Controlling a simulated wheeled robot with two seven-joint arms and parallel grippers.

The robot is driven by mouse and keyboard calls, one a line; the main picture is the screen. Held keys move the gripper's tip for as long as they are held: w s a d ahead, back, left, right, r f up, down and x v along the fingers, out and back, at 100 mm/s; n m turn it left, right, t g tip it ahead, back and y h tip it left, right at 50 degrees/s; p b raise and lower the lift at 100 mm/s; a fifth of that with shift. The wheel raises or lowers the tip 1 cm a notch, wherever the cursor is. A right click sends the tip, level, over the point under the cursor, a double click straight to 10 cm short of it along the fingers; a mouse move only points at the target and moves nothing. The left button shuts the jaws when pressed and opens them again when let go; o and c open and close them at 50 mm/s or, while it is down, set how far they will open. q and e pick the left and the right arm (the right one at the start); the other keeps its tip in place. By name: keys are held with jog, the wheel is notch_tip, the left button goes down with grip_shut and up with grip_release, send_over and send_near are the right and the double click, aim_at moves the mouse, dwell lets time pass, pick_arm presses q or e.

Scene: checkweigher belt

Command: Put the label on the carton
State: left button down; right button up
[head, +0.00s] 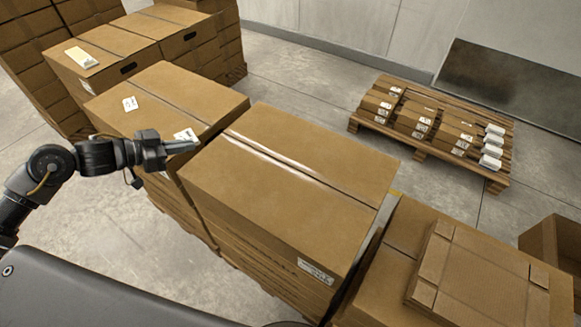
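My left gripper (190,146) reaches in from the left, over the near right part of a brown carton (185,90). Its fingers look close together, but I cannot tell whether they are open or shut. A small white label with dark print (184,134) shows right beside the fingers; I cannot tell whether it is held or lies on the carton. Another white label (130,104) is on the same carton's top, at the left. A large taped carton (290,165) stands in the middle, with a white printed label (316,271) on its front side. My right gripper is out of view.
More cartons (135,45) are stacked at the back left, one with a pale pad (82,57) on top. Flattened cardboard (480,275) lies on a box at the lower right. A wooden pallet (420,150) with small boxes stands on open concrete floor.

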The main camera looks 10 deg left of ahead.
pick_arm(q)
jog(key=p, duration=0.3)
send_over(243, 190)
jog(key=a, duration=0.1)
notch_tip(243, 190, down, 9)
jog(key=shift+r, duration=0.2)
jog(key=shift+d+f, duration=0.2)
jog(key=shift+f, duration=0.1)
jog(key=f, duration=0.1)
jog(key=f+p, duration=0.1)
jog(key=f, duration=0.1)
jog(key=shift+d, duration=0.3)
jog(key=shift+f, duration=0.4)
jog(key=shift+f, duration=0.15)
